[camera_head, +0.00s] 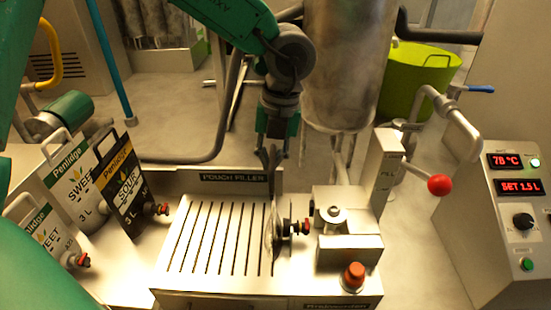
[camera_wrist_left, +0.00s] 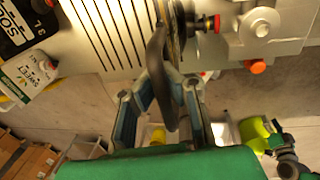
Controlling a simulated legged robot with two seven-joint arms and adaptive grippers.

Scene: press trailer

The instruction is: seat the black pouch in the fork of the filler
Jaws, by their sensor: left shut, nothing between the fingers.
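A black pouch (camera_head: 127,188) marked SOUR, 3 L, with a black and red spout, leans upright at the left of the filler; part of it shows in the left wrist view (camera_wrist_left: 18,28). The pouch filler (camera_head: 222,240) has a slotted plate and a metal block at its right. A thin upright piece (camera_head: 269,240), seen nearly edge-on, stands at the plate's right end beside a red-tipped fitting (camera_head: 297,227); I cannot tell whether it is a pouch. The fork is not clearly distinguishable. My left gripper (camera_head: 274,160) is shut and empty, pointing down above the filler's back edge.
White SWEET pouches (camera_head: 68,182) stand around the black one. A steel tank (camera_head: 343,65) hangs behind the filler. A red-knobbed lever (camera_head: 438,185) and a control panel (camera_head: 517,190) are at the right. The slotted plate's middle is clear.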

